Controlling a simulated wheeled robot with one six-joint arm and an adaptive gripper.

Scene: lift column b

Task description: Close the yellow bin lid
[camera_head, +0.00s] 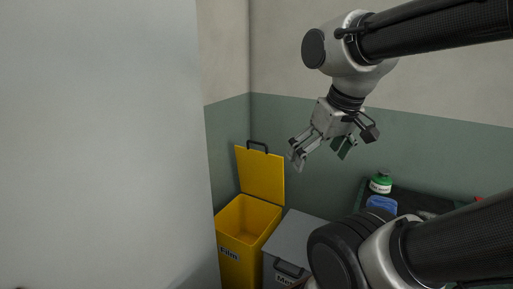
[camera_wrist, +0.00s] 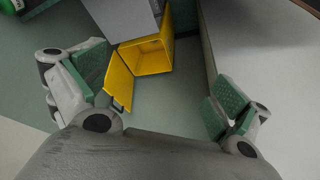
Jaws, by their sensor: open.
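The yellow bin (camera_head: 238,262) stands low in the corner, with a label reading "Film" on its front. Its yellow lid (camera_head: 262,175) stands upright at the back edge, with a dark handle on top, so the bin is open. In the wrist view the bin (camera_wrist: 155,56) shows at top centre and the raised lid (camera_wrist: 120,82) to its left. My gripper (camera_head: 323,158) is open and empty, above and to the right of the lid, apart from it. Its green-padded fingers (camera_wrist: 160,95) spread wide in the wrist view.
A grey bin (camera_head: 296,238) with a closed lid and dark handle stands right of the yellow bin. A dark green surface at right holds a green-capped bottle (camera_head: 380,183) and a blue item (camera_head: 382,204). A pale panel (camera_head: 105,145) blocks the left side.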

